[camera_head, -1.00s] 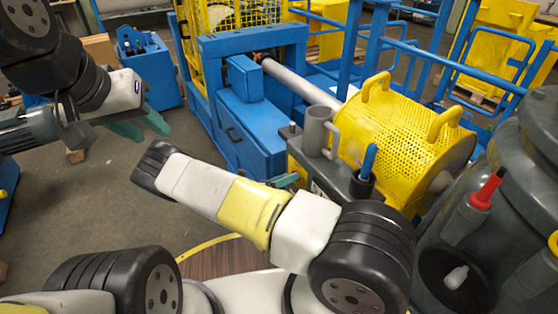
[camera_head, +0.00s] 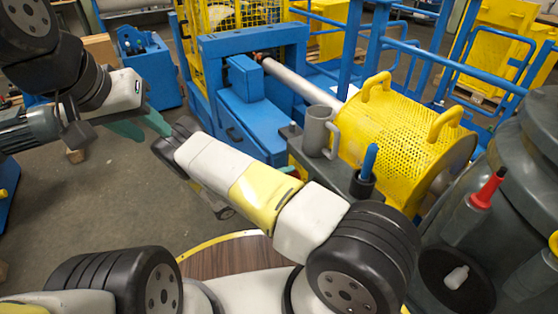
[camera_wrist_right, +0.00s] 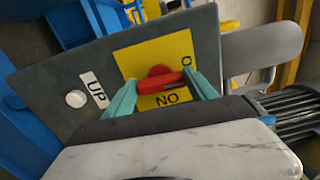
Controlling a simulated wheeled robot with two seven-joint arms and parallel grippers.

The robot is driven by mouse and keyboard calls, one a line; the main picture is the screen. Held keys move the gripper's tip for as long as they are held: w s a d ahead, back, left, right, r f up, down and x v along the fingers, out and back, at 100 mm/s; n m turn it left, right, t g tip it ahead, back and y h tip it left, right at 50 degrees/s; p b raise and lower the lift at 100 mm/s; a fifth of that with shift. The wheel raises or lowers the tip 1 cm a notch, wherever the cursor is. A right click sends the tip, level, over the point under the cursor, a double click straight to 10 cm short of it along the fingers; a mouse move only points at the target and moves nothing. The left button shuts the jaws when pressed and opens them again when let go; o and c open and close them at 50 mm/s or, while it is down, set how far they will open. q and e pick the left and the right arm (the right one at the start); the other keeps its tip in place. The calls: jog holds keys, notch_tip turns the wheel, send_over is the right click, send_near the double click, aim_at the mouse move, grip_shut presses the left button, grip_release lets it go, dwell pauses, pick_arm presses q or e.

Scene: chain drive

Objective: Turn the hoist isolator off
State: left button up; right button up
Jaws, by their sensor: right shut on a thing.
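The isolator switch is a red handle (camera_wrist_right: 160,82) on a yellow plate (camera_wrist_right: 140,57) in the right wrist view. The handle lies nearly level in the picture, slightly tilted. The word ON shows upside down below it; another label is mostly hidden at upper right. My right gripper (camera_wrist_right: 163,91) is shut on the handle, one teal finger at each end. In the head view my forearm hides most of it; a bit of teal (camera_head: 290,169) shows beside the grey box (camera_head: 335,181). My left gripper (camera_head: 141,126) is open and empty at the left, away from the switch.
A white button (camera_wrist_right: 76,98) and an UP label (camera_wrist_right: 94,89) sit left of the yellow plate. A grey mug (camera_head: 317,132) and a holder with a blue handle (camera_head: 369,162) stand on the box. A yellow perforated drum guard (camera_head: 400,135) is beside it.

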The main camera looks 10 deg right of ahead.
jog(key=shift+n, duration=0.4)
jog(key=o, duration=1.4)
jog(key=shift+c, duration=0.2)
jog(key=v, duration=0.8)
